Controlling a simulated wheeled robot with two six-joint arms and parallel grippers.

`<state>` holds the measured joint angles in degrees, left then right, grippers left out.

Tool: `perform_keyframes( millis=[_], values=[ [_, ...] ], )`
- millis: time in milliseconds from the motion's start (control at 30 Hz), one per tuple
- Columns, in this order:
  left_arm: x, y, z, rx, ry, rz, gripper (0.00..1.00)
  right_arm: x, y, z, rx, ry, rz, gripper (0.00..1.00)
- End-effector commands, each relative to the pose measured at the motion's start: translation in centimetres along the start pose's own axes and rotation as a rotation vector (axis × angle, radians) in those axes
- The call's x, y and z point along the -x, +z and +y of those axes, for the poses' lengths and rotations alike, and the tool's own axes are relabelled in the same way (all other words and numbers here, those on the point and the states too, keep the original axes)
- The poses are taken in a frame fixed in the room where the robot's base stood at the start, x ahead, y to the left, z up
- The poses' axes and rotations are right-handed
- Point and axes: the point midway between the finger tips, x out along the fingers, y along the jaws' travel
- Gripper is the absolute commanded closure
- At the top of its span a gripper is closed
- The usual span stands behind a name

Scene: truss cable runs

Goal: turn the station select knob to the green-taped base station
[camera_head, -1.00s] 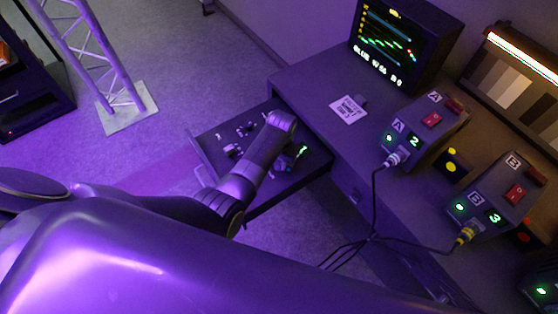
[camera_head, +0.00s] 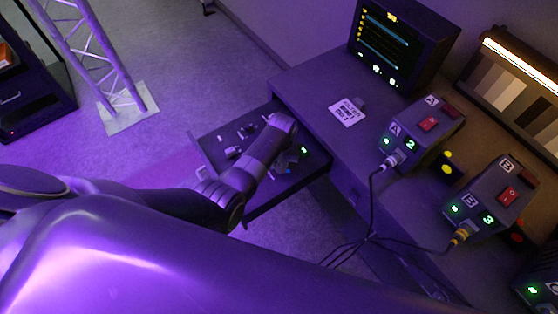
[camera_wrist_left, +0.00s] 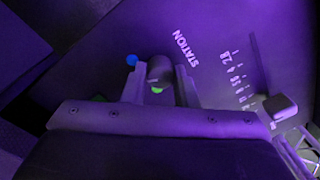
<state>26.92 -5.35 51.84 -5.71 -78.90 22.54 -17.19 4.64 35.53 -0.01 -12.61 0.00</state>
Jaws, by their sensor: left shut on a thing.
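The station select knob (camera_wrist_left: 160,68) is a dark round-ended piece beside the white word STATION in the left wrist view. My left gripper (camera_wrist_left: 158,78) is shut on it, one finger on each side. A green mark (camera_wrist_left: 157,90) shows just below the knob, between the fingers. A blue mark (camera_wrist_left: 131,60) shows by the left finger. Which way the knob points is hard to tell. In the head view my left arm reaches down over the pulled-out panel (camera_head: 220,165), and the arm hides the knob. A small green display (camera_head: 304,150) glows on that panel. My right gripper is not in view.
A monitor (camera_head: 405,45) stands on the desk. Box A (camera_head: 422,130) and box B (camera_head: 492,195) have red switches, green lights and plugged cables. A white card (camera_head: 347,112) lies on the desk. A slider (camera_wrist_left: 281,107) sits right of the gripper. A truss (camera_head: 100,65) stands on the floor.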

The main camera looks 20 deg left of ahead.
Motion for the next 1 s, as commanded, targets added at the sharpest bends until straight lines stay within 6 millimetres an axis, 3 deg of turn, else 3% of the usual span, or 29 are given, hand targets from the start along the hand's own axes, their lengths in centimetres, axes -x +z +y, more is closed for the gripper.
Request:
perform_keyframes(
  millis=[1000],
  values=[
    [0.2, -0.3, -0.1, 0.957, 0.001, -0.038, 0.97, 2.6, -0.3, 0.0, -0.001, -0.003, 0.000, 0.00]
  ],
)
